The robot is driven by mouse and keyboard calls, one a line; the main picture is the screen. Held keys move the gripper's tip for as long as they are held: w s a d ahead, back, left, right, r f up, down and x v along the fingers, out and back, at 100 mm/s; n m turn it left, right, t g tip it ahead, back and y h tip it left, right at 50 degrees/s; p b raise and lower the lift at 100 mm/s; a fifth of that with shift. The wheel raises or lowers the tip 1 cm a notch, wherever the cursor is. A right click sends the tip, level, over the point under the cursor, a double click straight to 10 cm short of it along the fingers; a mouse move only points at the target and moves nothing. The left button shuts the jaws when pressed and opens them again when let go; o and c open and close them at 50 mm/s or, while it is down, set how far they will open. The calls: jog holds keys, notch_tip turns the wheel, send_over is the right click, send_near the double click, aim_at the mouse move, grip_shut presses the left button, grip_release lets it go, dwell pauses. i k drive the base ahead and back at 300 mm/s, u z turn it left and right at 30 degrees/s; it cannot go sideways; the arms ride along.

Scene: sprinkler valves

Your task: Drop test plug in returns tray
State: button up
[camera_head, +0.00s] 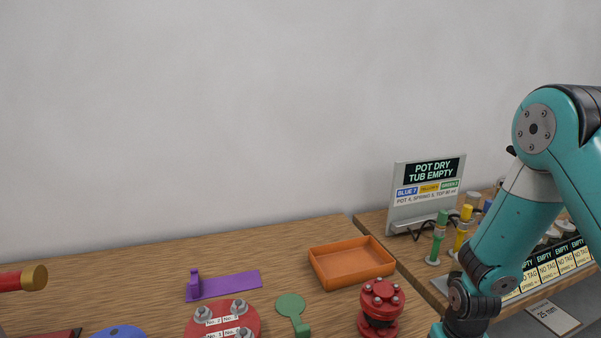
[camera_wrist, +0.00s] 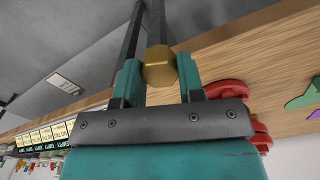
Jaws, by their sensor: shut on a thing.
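My gripper (camera_wrist: 160,76) is shut on a brass hexagonal plug (camera_wrist: 159,67), which sits between its two teal fingers in the wrist view. I take this to be the test plug. In the head view my gripper and the plug are out of frame, below the bottom edge at the right. An orange open tray (camera_head: 325,278), likely the returns tray, lies on the wooden table and looks empty. It is not visible in the wrist view.
A red flanged fitting (camera_head: 380,306) stands in front of the tray; red rims (camera_wrist: 226,89) show beside my gripper. A green paddle (camera_head: 291,305), red disc (camera_head: 250,319) and purple bracket (camera_head: 232,286) lie left. A sign (camera_head: 426,195) and coloured posts stand on the right table.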

aim_at(351, 261)
jog(key=k, duration=0.5)
jog(key=z, duration=0.3)
jog(key=i, duration=0.65)
jog(key=u, duration=1.05)
jog(key=i, duration=1)
jog(key=z, duration=0.05)
